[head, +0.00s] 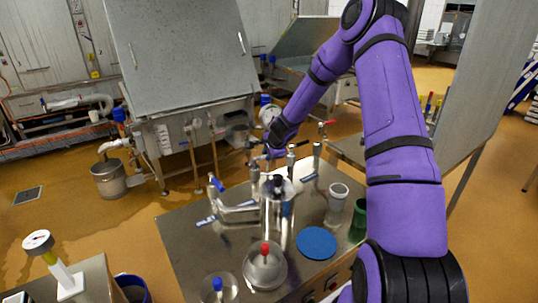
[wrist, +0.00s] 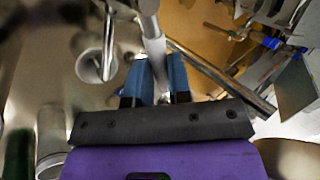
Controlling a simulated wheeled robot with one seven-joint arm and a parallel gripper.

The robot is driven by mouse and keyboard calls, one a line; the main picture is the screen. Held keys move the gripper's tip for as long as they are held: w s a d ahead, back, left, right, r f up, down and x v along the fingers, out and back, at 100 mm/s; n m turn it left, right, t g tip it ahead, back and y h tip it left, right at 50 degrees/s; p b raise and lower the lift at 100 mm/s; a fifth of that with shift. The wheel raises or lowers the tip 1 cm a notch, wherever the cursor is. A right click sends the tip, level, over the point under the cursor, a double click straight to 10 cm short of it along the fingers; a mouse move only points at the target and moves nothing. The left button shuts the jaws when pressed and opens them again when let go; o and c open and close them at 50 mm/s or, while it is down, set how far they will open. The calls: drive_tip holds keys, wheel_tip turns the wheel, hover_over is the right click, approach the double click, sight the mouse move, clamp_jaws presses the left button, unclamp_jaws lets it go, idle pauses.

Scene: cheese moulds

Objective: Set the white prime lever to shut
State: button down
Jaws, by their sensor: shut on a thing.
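In the wrist view, the two blue fingers of my gripper (wrist: 155,80) stand on either side of a pale, whitish rod (wrist: 153,50), which I take to be the white prime lever. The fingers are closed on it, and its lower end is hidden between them. In the head view my gripper (head: 268,155) is small and dark, above the far part of the steel bench (head: 185,232), among upright metal pipes. The lever cannot be made out there, so its exact angle is unclear.
A blue disc (head: 317,243), a pale cup (head: 337,195) and a green cup (head: 358,220) stand at the bench's right. A red-knobbed round lid (head: 265,270) lies in front. A large steel vat (head: 185,55) stands behind.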

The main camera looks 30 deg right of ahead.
drive_tip(key=s+a+m+g+h, duration=0.4)
drive_tip(key=a+m+g+h, duration=0.2)
drive_tip(key=m, duration=1.1)
drive_tip(key=shift+s+a+g+h, duration=0.2)
drive_tip(key=shift+a+g+h, duration=0.1)
drive_tip(key=shift+a, duration=0.1)
drive_tip(key=shift+m, duration=0.3)
drive_tip(key=c, duration=1.1)
unclamp_jaws()
drive_tip(key=shift+o, duration=0.2)
drive_tip(key=shift+a, duration=0.1)
